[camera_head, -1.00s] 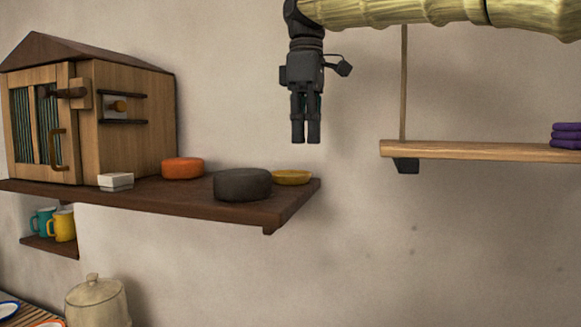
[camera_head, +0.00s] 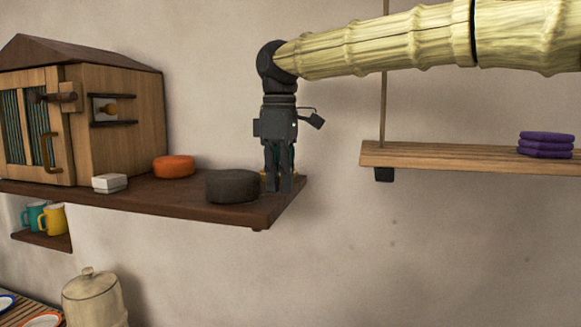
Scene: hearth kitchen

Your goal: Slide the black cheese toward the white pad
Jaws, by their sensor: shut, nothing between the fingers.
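The black cheese (camera_head: 232,187) is a dark round wheel on the brown wall shelf (camera_head: 170,201), near its right end. The white pad (camera_head: 110,183) is a small pale block at the shelf's front, to the left of the cheese. My gripper (camera_head: 278,190) points straight down, shut and empty, just right of the black cheese at the shelf's right end. I cannot tell whether its fingers touch the cheese or the shelf. The fingers hide most of the yellow dish (camera_head: 264,176).
An orange cheese (camera_head: 174,167) sits behind, between the pad and the black cheese. A wooden cabinet (camera_head: 135,125) stands on the shelf's left. A second shelf (camera_head: 450,155) with folded purple cloths (camera_head: 546,145) is at right. Mugs (camera_head: 52,219) and a lidded pot (camera_head: 92,298) are below.

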